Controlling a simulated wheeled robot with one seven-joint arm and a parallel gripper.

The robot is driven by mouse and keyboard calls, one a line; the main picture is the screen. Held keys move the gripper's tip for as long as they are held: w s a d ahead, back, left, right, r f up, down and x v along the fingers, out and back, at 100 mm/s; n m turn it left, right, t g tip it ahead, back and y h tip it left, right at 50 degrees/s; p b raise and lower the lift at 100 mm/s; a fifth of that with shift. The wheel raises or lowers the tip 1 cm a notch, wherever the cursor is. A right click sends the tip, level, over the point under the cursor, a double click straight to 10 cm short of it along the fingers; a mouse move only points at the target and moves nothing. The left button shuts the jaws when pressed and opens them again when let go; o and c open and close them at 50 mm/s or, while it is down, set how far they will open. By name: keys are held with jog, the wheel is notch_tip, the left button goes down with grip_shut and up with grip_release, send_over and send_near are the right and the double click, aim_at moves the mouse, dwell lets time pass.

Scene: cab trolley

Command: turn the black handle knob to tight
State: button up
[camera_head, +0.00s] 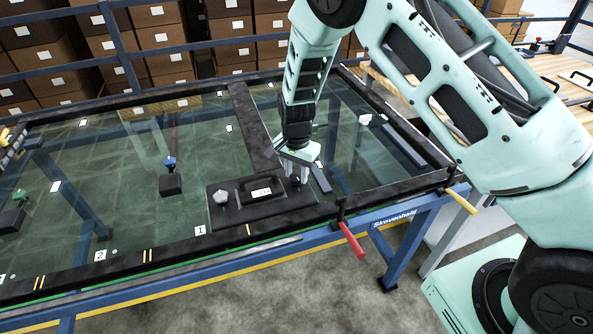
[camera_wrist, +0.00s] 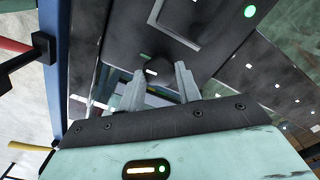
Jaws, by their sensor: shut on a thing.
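A black plate (camera_head: 235,212) with a black bar handle and a small white label (camera_head: 261,193) lies on the glass near the front edge of the table. A pale faceted knob (camera_head: 221,197) stands at its left end. My gripper (camera_head: 297,174) points down at the plate's right end. In the wrist view, the black knob (camera_wrist: 157,69) sits between the tips of my gripper's two grey fingers (camera_wrist: 159,75), which are shut on it. The plate's handle (camera_wrist: 178,28) shows beyond the knob. The head view largely hides the knob behind the fingers, and I cannot read its setting.
A red lever (camera_head: 352,241) and a yellow lever (camera_head: 460,201) stick out from the table's front frame. A black block with a blue knob (camera_head: 170,165) and one with a green knob (camera_head: 19,195) stand farther left. Brown boxes (camera_head: 150,45) are stacked behind the rail.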

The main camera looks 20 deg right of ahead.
aim_at(296, 176)
jog(key=shift+m, duration=0.6)
jog(key=o, duration=1)
notch_tip(296, 176, up, 17)
jog(key=b, duration=0.2)
jog(key=shift+r, duration=0.2)
jog(key=s+a+r+n+y, duration=0.15)
jog(key=s+a+n, duration=0.3)
jog(key=s, duration=0.45)
jog(key=s+a+r+n, duration=0.3)
jog(key=s+n, duration=0.2)
jog(key=s, duration=0.3)
jog(key=s+d+n, duration=0.1)
jog(key=s+n, duration=0.8)
jog(key=s, duration=0.7)
jog(key=shift+s+d+f+h, duration=0.3)
jog(key=shift+d+f+h, duration=0.05)
jog(key=shift+d+h, duration=0.1)
